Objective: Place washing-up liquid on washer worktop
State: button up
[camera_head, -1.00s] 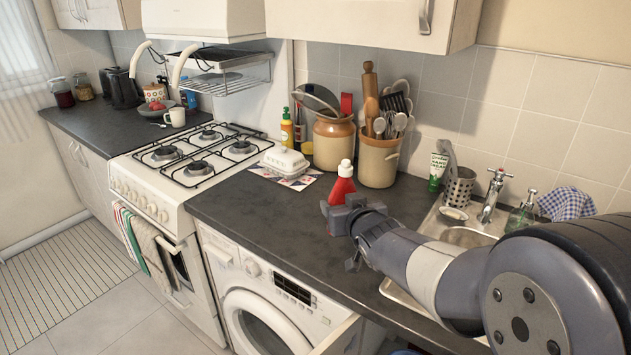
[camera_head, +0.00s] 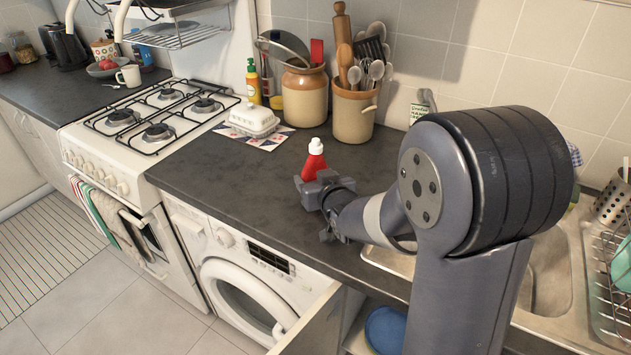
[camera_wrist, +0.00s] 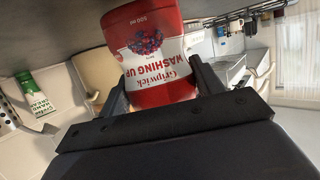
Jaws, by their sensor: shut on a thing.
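The washing-up liquid (camera_head: 315,162) is a red bottle with a white cap, upright over the dark worktop (camera_head: 215,165) above the washer (camera_head: 240,270). My gripper (camera_head: 318,190) is shut on it, and hides its lower part in the head view. In the wrist view the bottle's label (camera_wrist: 150,55) reads upside down between the two fingers (camera_wrist: 165,90). I cannot tell whether the bottle's base touches the worktop.
A white butter dish (camera_head: 253,120) stands on a patterned mat near the hob (camera_head: 160,118). Two utensil crocks (camera_head: 305,95) stand at the back. The sink (camera_head: 555,275) lies right. The worktop left of the bottle is clear. A cupboard door (camera_head: 315,325) hangs open below.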

jog(key=shift+f, duration=0.3)
jog(key=shift+f, duration=0.15)
jog(key=o, duration=1.2)
jog(key=shift+s, duration=0.2)
jog(key=v, duration=1.1)
jog(key=shift+s+d+r, duration=0.2)
jog(key=shift+s, duration=0.1)
